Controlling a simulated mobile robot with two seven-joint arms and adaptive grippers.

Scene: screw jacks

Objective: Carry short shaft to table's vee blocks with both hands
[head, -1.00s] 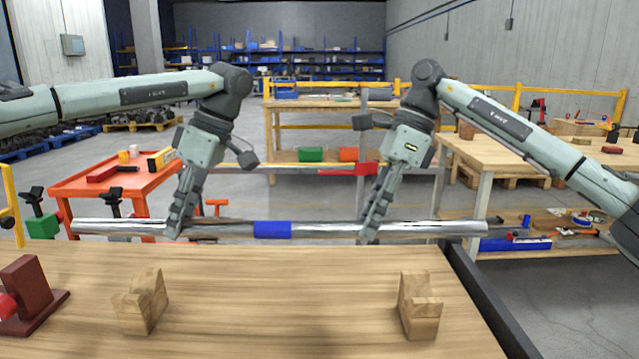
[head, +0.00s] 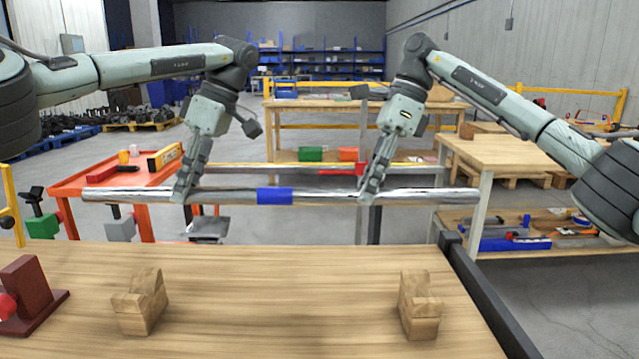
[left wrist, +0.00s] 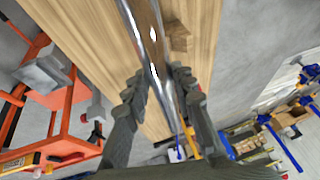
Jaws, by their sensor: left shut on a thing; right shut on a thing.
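The short shaft (head: 325,196) is a shiny metal bar with a blue band in its middle. In the head view it hangs level in the air beyond the table's far edge. My left gripper (head: 182,194) is shut on it left of the band, and my right gripper (head: 369,195) is shut on it right of the band. The shaft also runs between the left fingers in the left wrist view (left wrist: 152,48). Two wooden vee blocks stand on the table, a left one (head: 140,302) and a right one (head: 420,305).
The wooden table (head: 280,300) is clear between the vee blocks. A dark red stand (head: 32,293) sits at its left end. A dark rail (head: 480,290) runs along its right edge. An orange cart (head: 100,183) stands behind to the left, another bench (head: 485,152) to the right.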

